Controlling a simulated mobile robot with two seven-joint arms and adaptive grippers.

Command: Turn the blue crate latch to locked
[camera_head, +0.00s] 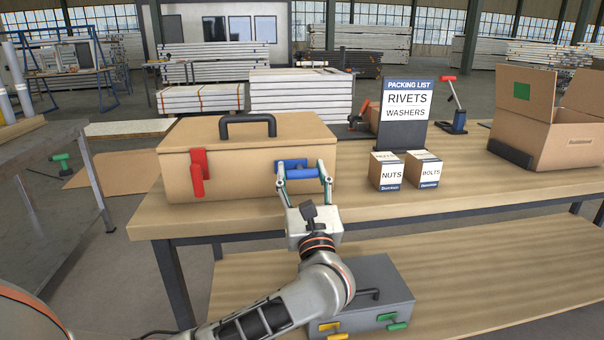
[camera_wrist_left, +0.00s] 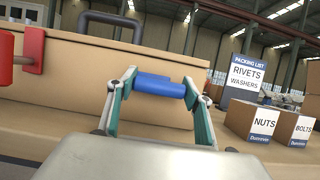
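A tan crate (camera_head: 235,185) with a black top handle stands on the wooden table. Its front carries a red latch (camera_head: 197,172) at the left, hanging down, and a blue latch (camera_head: 292,165) at the right. The blue latch's handle lies sideways, roughly level. My left gripper (camera_head: 304,172) is at the blue latch, with one finger on each side of the handle. In the left wrist view the blue handle (camera_wrist_left: 160,85) spans between the two fingertips, which appear to touch its ends. My right gripper is not in view.
Small boxes marked nuts (camera_head: 385,171) and bolts (camera_head: 424,169) stand right of the crate, before a packing list sign (camera_head: 407,105). An open cardboard box (camera_head: 560,135) is farther right. A grey case (camera_head: 365,290) sits on the lower shelf.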

